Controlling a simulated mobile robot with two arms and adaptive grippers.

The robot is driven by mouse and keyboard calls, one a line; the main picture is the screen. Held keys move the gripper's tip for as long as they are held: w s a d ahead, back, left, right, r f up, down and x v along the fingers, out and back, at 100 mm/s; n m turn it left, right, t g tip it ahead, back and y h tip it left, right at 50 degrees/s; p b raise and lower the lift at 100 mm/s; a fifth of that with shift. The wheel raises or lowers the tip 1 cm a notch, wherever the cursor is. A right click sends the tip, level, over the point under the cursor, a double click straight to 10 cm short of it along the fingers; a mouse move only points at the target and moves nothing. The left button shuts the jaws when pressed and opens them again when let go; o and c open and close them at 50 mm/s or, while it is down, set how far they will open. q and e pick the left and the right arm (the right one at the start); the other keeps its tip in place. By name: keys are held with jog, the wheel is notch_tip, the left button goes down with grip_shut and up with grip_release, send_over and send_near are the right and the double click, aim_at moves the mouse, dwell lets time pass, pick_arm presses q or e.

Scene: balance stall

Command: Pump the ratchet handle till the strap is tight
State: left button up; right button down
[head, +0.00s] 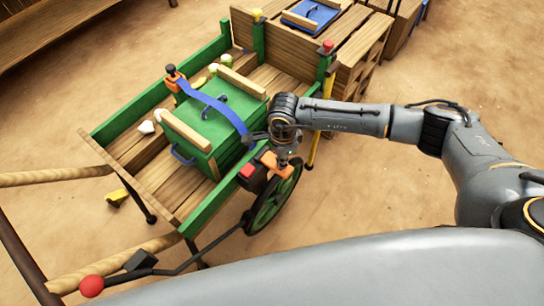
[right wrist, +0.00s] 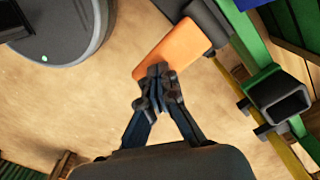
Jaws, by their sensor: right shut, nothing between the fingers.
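The blue strap (head: 212,98) runs from an orange hook (head: 175,80) on the cart's far rail over a green chest (head: 225,115) and down toward the near rail. It bows over the lid. The dark ratchet body (head: 253,180) is on the near side of the cart. Its orange handle (head: 270,161) sticks out to the right; the handle also shows in the right wrist view (right wrist: 172,48). My right gripper (head: 284,161) is shut and empty. In the right wrist view its fingertips (right wrist: 159,75) overlap the handle's near edge; I cannot tell whether they touch. My left gripper is out of view.
The green-railed wooden cart (head: 120,205) has a wheel (head: 272,205) below the ratchet. A red-knobbed lever (head: 91,286) extends at lower left. A yellow post (head: 326,100) stands near my right arm. Wooden crates (head: 362,45) stand behind. Sandy floor is open at right.

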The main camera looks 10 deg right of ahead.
jog(key=shift+r+p, duration=1.9)
jog(key=shift+r, duration=1.1)
jog(key=shift+f, duration=0.2)
jog(key=shift+f+b, duration=2.85)
jog(key=shift+f, duration=0.1)
jog(key=shift+r+p, duration=1.4)
jog(key=shift+r, duration=0.55)
jog(key=shift+r+p, duration=0.6)
jog(key=shift+r, duration=0.55)
jog(key=shift+r, duration=0.1)
notch_tip(320, 180, up, 5)
jog(key=p, duration=0.3)
